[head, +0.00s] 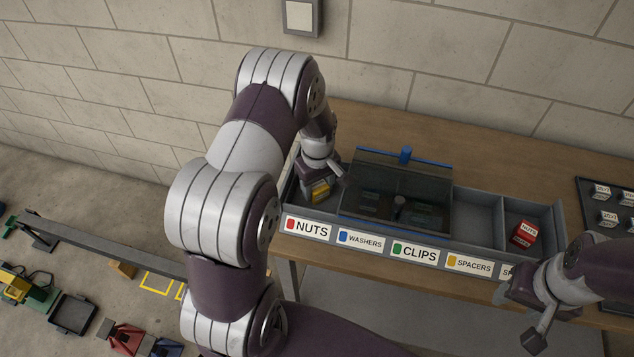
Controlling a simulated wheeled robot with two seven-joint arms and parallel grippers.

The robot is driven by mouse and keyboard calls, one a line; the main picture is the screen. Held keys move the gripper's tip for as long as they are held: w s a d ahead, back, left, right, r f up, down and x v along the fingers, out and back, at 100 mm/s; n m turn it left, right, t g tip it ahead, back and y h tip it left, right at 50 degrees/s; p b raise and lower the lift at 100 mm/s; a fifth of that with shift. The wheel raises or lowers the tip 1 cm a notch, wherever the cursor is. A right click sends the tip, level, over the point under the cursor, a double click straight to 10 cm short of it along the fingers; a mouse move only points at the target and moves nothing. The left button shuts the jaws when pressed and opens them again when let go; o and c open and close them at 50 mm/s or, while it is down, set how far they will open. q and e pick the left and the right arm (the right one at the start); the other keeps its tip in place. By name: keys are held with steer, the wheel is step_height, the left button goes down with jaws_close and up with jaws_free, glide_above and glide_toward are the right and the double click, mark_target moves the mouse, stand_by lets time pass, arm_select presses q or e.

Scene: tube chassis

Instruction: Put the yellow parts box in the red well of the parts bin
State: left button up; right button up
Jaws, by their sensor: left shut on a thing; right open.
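The grey parts bin (462,243) stands on the wooden table, with a row of wells and coloured labels on its front. The red-marked NUTS label (307,227) is on the leftmost well. My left gripper (320,184) points down at that well, shut on the yellow parts box (320,193). The box is low, within the well's outline; I cannot tell whether it touches the floor. The gripper and arm partly hide the box and the well. My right gripper (520,313) is open and empty, in front of the bin's right end, and hides part of the last label.
A dark see-through cover (385,180) with blue edges lies over the middle wells. A red box (525,234) sits in the rightmost well. A dark tray (590,195) with small labelled blocks is at the right. Coloured items and a rail lie at lower left.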

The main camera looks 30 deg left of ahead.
mark_target(319, 184)
arm_select(q)
steer(key=shift+w+d+f, duration=0.1)
steer(key=shift+d+f, duration=0.05)
steer(key=o, duration=1.1)
steer(key=shift+r, duration=0.2)
step_height(319, 184, up, 12)
steer(key=b, duration=0.2)
steer(key=s+d+m+t, duration=0.1)
steer(key=s+d+m, duration=0.7)
steer(key=s+m, duration=0.4)
steer(key=shift+s+r, duration=0.3)
steer(key=shift+s, duration=0.65)
